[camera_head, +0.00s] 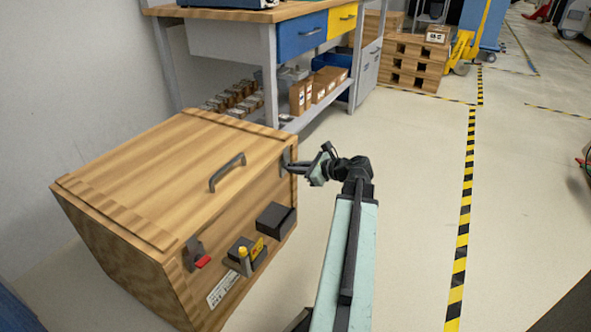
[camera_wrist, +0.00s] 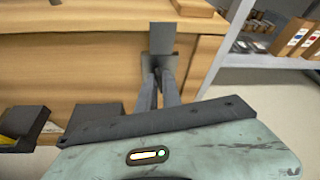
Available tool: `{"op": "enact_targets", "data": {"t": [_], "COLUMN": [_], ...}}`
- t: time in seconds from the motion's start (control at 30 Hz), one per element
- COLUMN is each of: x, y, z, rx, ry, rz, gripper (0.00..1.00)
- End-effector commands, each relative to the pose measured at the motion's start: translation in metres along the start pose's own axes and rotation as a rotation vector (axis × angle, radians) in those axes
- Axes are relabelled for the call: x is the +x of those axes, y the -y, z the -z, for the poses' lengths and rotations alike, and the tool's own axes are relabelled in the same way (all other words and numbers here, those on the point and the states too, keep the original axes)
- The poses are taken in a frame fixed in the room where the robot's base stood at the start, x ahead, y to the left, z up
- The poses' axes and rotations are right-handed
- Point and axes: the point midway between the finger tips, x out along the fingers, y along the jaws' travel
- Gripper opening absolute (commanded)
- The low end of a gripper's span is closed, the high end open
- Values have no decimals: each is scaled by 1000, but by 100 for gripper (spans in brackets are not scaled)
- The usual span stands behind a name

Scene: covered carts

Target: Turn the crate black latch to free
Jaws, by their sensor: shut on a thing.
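A wooden crate (camera_head: 130,172) with a lid stands at the left in the head view. The dark latch (camera_head: 285,158) is at the upper right end of its front face; its grey plate also shows in the wrist view (camera_wrist: 162,38), upright across the lid seam. My gripper (camera_head: 291,168) reaches the latch from the right. In the wrist view its fingers (camera_wrist: 160,80) are shut on the lower part of the latch. The fingers hide much of the gripped part.
A second latch with a red tip (camera_head: 202,262) is at the crate's left front. A lid handle (camera_head: 227,172) and dark boxes (camera_head: 275,219) stick out. A workbench (camera_head: 250,25) stands behind; the floor right of my arm is clear.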

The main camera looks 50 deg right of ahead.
Motion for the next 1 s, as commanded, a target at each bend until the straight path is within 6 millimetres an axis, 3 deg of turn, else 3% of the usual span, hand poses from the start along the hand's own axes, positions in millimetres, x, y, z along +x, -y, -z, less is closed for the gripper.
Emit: {"op": "enact_targets", "data": {"t": [0.5,1.0], "x": [5,5], "y": [-7,-6], "z": [-1,-3], "rx": [-305,-368], "ry": [6,6], "rz": [119,145], "gripper": [0,0]}}
